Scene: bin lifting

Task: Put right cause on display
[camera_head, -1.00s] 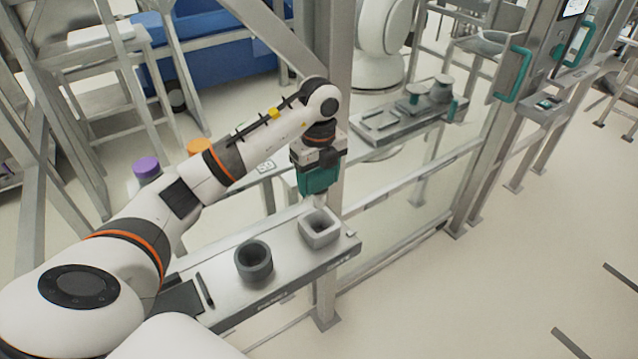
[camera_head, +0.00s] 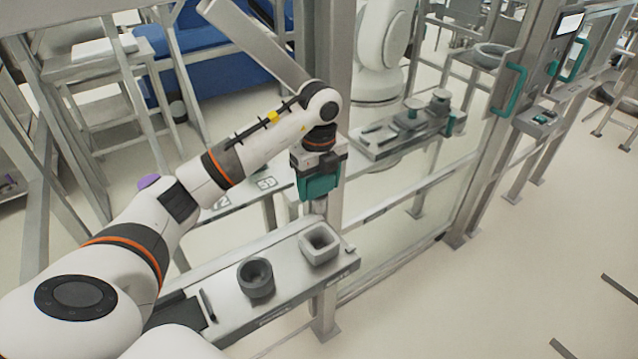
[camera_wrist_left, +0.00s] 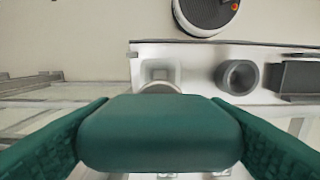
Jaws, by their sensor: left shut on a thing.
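My left gripper (camera_head: 319,190) has teal fingers and hangs over the far end of a grey shelf. It is shut on a small light grey round piece (camera_head: 319,207), mostly hidden by the fingers. In the left wrist view, the piece's rim (camera_wrist_left: 160,87) shows just past the teal block between the fingers. Below it on the shelf stands a square light grey holder (camera_head: 319,244), which appears empty. A dark grey round cup (camera_head: 256,278) stands to its left. I cannot tell which thing is the cause or the display. My right gripper is not in view.
The grey shelf (camera_head: 290,290) also bears a black pad (camera_head: 178,317) and a dark stick (camera_head: 208,305). A metal post (camera_head: 325,300) stands close by. Behind is a shelf with number labels (camera_head: 266,184). Another shelf (camera_head: 375,152) at right holds several grey parts.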

